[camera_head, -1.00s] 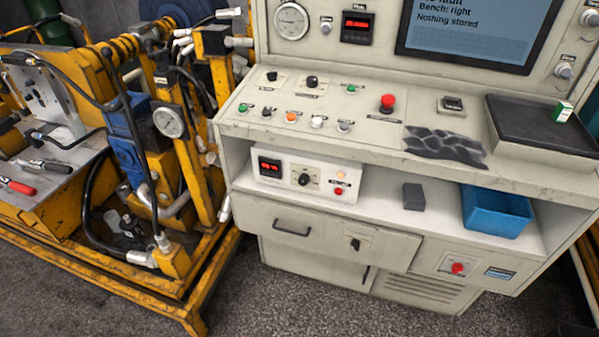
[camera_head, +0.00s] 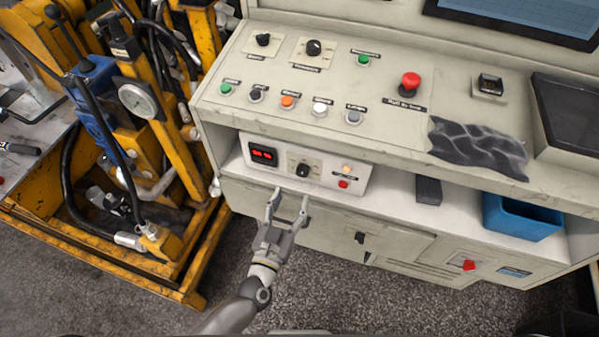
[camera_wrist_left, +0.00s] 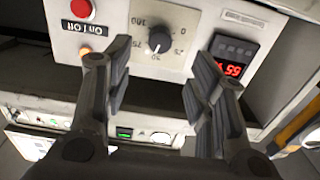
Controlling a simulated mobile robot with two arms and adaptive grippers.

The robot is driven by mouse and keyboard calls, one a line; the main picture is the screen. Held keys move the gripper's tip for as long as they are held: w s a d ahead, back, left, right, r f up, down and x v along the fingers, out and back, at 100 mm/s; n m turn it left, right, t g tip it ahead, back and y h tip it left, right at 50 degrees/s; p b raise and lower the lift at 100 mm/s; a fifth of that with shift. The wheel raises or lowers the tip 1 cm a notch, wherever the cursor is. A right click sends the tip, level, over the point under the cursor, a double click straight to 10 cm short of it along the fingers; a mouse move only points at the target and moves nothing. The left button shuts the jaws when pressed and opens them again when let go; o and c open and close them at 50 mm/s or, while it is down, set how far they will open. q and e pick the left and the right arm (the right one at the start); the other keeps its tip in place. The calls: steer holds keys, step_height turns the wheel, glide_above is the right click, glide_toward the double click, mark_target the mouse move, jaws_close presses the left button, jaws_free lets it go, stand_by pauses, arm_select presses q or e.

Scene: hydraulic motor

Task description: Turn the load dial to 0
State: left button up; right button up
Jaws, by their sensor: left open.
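The load dial (camera_head: 302,171) is a black knob on the front of a white box (camera_head: 325,178) on the console's lower shelf. In the left wrist view, upside down, the dial (camera_wrist_left: 158,43) shows with printed numbers around it; I cannot tell its exact setting. A red digital display (camera_head: 263,154) is left of the dial in the head view. My left gripper (camera_head: 290,194) is open and empty, just below and in front of the box, its fingertips apart from the dial. In the wrist view the dial appears between its fingers. My right gripper is not in view.
A lamp and red button (camera_head: 343,184) are right of the dial. The console ledge (camera_head: 390,140) overhangs the box. A dark block (camera_head: 428,190) and a blue bin (camera_head: 522,218) are further right on the shelf. A yellow machine frame (camera_head: 170,150) stands close on the left.

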mark_target(301, 175)
arm_select(q)
steer(key=x, duration=0.3)
steer(key=shift+w+d, duration=0.15)
steer(key=shift+w, duration=0.15)
steer(key=x, duration=0.4)
steer(key=shift+f, duration=0.15)
steer(key=shift+w, duration=0.25)
steer(key=shift+c, duration=0.5)
steer(key=c, duration=0.9)
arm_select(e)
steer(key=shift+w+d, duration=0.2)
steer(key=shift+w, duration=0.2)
